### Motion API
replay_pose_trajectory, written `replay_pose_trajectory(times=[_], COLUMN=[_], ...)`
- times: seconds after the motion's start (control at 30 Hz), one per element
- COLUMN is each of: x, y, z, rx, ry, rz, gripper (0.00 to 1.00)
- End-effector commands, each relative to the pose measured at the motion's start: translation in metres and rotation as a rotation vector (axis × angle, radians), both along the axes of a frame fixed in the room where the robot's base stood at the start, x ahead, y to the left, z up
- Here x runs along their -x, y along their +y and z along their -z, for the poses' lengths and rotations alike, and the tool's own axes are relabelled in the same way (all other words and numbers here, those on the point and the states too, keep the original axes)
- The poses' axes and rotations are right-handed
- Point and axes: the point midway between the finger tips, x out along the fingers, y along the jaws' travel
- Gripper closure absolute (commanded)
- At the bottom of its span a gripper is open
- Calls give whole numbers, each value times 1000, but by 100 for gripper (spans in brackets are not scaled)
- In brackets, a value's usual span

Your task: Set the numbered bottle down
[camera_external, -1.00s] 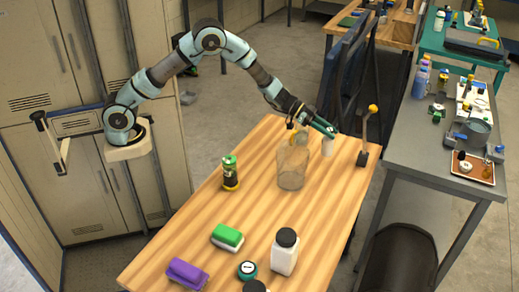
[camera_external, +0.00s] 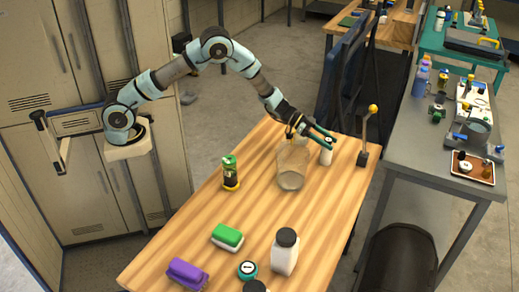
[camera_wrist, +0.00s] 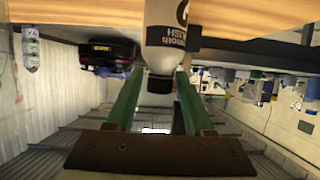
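A small white bottle with a dark cap (camera_external: 326,157) stands upright at the far end of the wooden table. In the wrist view the fingers (camera_wrist: 158,78) lie on either side of the black cap; contact there is hard to judge. The bottle's base appears to rest on the table.
A tall clear jar (camera_external: 292,168) stands left of the bottle, close under my wrist. A post with a yellow knob (camera_external: 367,135) stands to the right. A green can (camera_external: 230,172), a green brush (camera_external: 227,236), a purple brush (camera_external: 187,273) and a white jar (camera_external: 285,252) are nearer.

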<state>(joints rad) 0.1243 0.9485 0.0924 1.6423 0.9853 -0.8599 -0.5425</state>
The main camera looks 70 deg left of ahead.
Motion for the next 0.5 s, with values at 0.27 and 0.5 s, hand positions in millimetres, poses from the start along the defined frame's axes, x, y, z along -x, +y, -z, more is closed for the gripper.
replay_pose_trajectory(times=[0.27, 0.5], x=[0, 8], y=[0, 10], z=[0, -9], rx=[0, -1], ry=[0, -1], rz=[0, -3], gripper=[36, 36])
